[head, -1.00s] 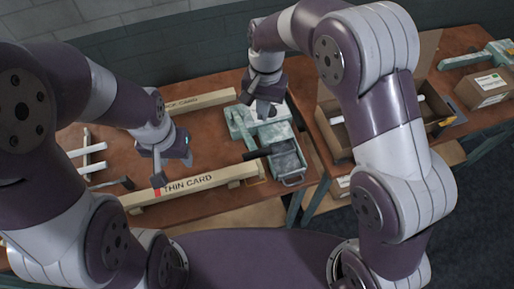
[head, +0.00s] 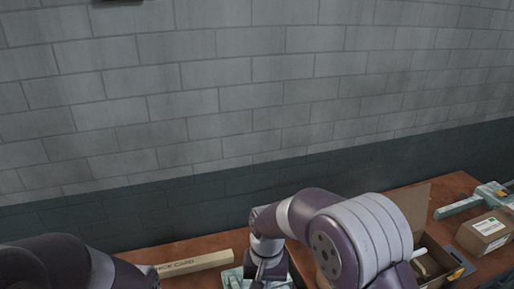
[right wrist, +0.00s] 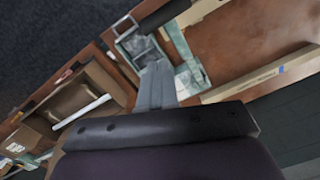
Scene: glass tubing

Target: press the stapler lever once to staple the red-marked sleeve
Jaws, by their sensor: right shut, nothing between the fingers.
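The pale green stapler (right wrist: 186,52) lies under my right gripper (right wrist: 157,72) in the right wrist view, with its dark lever grip (right wrist: 165,14) at the top edge. A sliver of the stapler (head: 232,278) shows at the bottom of the head view. My right gripper, also in the head view (head: 265,272), is shut and empty above the stapler; contact cannot be told. A long tan card sleeve (right wrist: 215,22) lies by the lever; no red mark shows on it. My left gripper is below the head view's edge.
Another tan sleeve (right wrist: 255,82), with a blue mark, lies at the back; it shows in the head view (head: 195,264). An open cardboard box (right wrist: 88,95) holds a white tube. A closed carton (head: 486,232) stands far right. A block wall (head: 250,90) rises behind.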

